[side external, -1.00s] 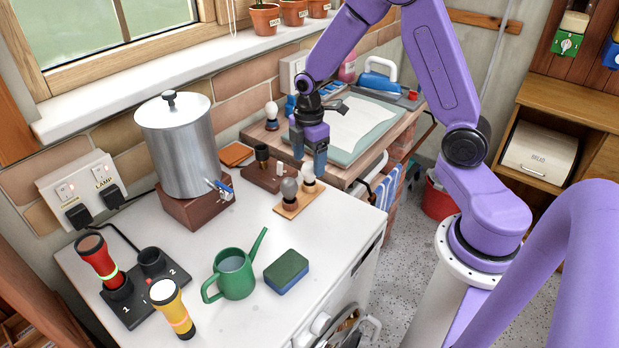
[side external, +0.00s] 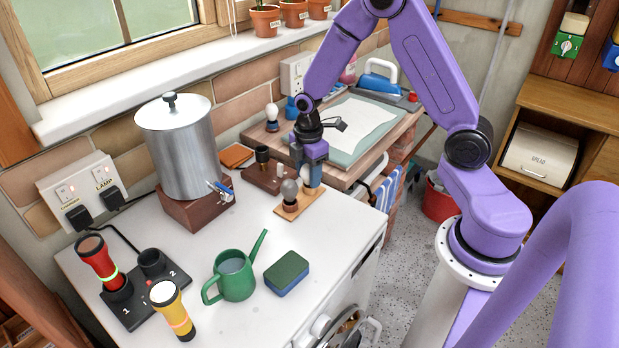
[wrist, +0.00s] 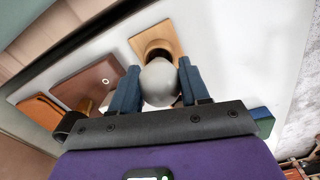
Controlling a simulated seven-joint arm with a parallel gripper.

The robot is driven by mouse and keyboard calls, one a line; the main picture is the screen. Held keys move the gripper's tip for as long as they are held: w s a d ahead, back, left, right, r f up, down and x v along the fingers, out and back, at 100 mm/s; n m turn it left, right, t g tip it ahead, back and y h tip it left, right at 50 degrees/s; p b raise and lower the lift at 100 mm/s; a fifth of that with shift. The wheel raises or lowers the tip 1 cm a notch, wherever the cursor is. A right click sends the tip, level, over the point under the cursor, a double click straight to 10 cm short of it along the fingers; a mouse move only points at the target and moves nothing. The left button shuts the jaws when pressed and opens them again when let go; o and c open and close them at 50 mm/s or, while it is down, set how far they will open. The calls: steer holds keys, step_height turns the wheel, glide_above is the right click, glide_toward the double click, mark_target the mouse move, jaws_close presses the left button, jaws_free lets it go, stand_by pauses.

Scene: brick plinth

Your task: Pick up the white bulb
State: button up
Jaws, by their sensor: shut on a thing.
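The white bulb (wrist: 160,83) is pale and rounded, held between the two blue fingers of my gripper (wrist: 160,86). A round brown holder (wrist: 159,49) shows on the board in the wrist view. A grey bulb (side external: 289,188) stands upright on the board, just left of my fingers.
A brown block with pegs (side external: 265,178) lies behind the board. A second white bulb (side external: 272,111) stands on the wooden worktop. The metal urn (side external: 180,145), green watering can (side external: 234,275) and sponge (side external: 286,273) stand to the left and front. White counter is clear left of the board.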

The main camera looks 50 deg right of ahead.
steer(key=shift+r, duration=0.1)
steer(key=shift+r, duration=0.55)
step_height(320, 180, up, 2)
steer(key=shift+r, duration=0.1)
steer(key=s+a+r, duration=0.1)
steer(key=s+r, duration=0.8)
steer(key=s, duration=0.5)
steer(key=w+r, duration=0.2)
steer(key=w, duration=2.6)
steer(key=shift+y, duration=0.3)
steer(key=shift+w+a+f, duration=0.1)
steer(key=shift+a+f, duration=0.05)
steer(key=shift+f, duration=1.1)
steer(key=shift+w+a+f, duration=0.1)
steer(key=shift+a+f, duration=0.05)
steer(key=shift+f, duration=1.1)
steer(key=shift+f, duration=1.85)
